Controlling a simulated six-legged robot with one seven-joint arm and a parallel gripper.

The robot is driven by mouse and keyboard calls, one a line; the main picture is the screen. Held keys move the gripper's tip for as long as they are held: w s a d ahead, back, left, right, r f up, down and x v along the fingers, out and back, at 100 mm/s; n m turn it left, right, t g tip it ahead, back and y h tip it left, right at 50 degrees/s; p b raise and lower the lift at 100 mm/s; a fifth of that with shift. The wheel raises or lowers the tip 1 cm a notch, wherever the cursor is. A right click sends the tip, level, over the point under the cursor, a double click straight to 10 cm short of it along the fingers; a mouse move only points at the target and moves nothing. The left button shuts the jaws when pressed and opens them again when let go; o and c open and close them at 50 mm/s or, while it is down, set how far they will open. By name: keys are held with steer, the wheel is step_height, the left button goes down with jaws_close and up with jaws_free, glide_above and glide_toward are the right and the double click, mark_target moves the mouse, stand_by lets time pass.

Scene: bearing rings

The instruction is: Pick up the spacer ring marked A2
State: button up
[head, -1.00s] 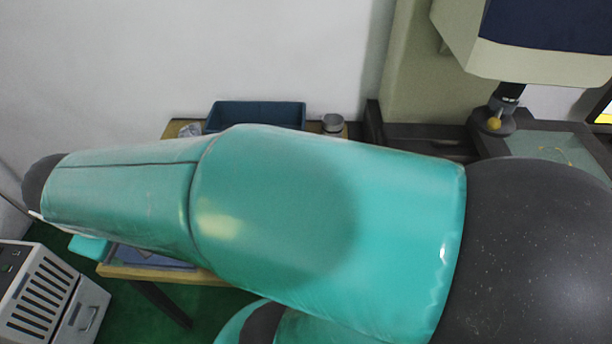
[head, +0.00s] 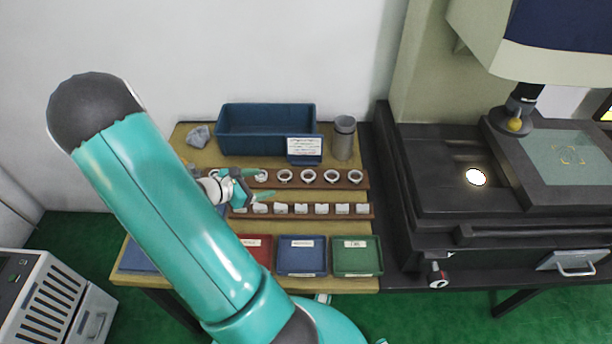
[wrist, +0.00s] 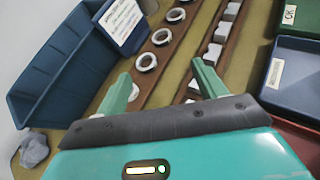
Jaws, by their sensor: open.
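Several pale spacer rings with dark centres sit in a row on a brown wooden rail; one ring (head: 308,175) is mid-row, and a nearer one (wrist: 146,61) shows in the wrist view. No marking is legible on any ring, so I cannot tell which is A2. My gripper (head: 262,184) is open and empty at the left end of the rows. In the wrist view its two teal fingers (wrist: 161,70) stand apart, the left one partly hiding a ring at the row's near end.
Several white blocks (head: 301,209) line a second rail in front. Behind stand a blue bin (head: 262,130) and a grey cylinder (head: 344,138). Red, blue (head: 302,262) and green (head: 357,263) trays lie along the front edge. A large dark machine (head: 440,200) stands at right.

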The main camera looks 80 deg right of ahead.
steer(key=n, duration=0.2)
glide_toward(307, 176)
steer(key=shift+s+d+f+h, duration=0.2)
steer(key=shift+s+d+f, duration=0.1)
steer(key=shift+d, duration=0.15)
steer(key=shift+s+d+f+h, duration=0.2)
steer(key=shift+s+d+f, duration=0.15)
steer(key=shift+d, duration=0.15)
steer(key=shift+x, duration=2.7)
steer(key=shift+s+a+f, duration=0.1)
steer(key=shift+a, duration=0.05)
steer(key=shift+c, duration=0.4)
steer(key=c, duration=1)
